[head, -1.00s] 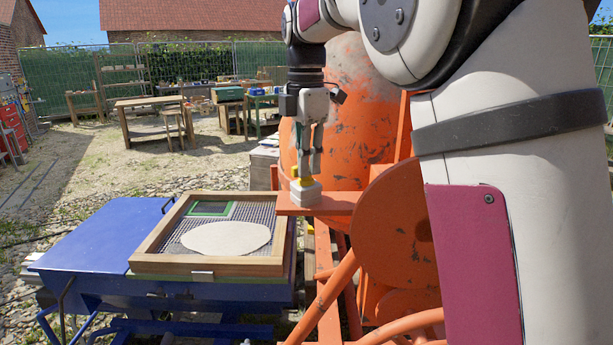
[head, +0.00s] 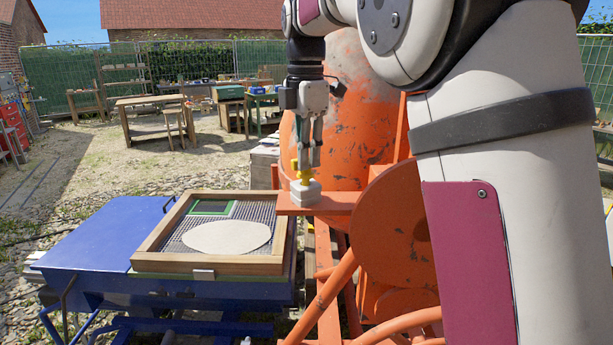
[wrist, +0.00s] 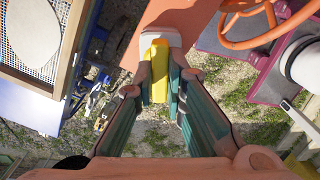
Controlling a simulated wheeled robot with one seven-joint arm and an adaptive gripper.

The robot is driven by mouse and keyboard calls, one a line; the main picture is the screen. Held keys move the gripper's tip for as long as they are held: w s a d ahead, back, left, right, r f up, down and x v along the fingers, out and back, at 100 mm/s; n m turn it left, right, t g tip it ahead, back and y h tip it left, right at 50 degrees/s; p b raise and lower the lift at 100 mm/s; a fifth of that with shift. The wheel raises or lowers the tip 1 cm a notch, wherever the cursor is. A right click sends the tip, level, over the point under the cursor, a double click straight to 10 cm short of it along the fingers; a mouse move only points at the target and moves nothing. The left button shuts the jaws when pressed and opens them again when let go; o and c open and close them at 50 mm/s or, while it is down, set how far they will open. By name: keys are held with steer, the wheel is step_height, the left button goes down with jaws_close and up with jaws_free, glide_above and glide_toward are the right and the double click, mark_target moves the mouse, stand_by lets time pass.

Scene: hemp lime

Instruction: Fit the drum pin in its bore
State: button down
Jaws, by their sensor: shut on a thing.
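The yellow drum pin (head: 304,174) stands upright at the white block (head: 305,193) on the orange ledge of the mixer. My gripper (head: 306,162) is above the block with its fingers shut on the pin's upper part. In the wrist view the yellow pin (wrist: 159,72) lies between the two fingertips, with the pale block (wrist: 160,40) just beyond. I cannot tell whether the pin's lower end is still inside the block. I cannot make out the bore in either view.
The orange mixer drum (head: 352,150) stands close behind my gripper. A wooden-framed sieve (head: 150,262) rests on a blue bench (head: 90,245) to the left. An orange handwheel (wrist: 248,12) shows at the upper right of the wrist view. Wooden tables (head: 150,101) stand far back.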

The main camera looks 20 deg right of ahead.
steer(key=shift+r+p, duration=0.7)
steer(key=shift+r, duration=1.3)
steer(key=shift+s, duration=0.1)
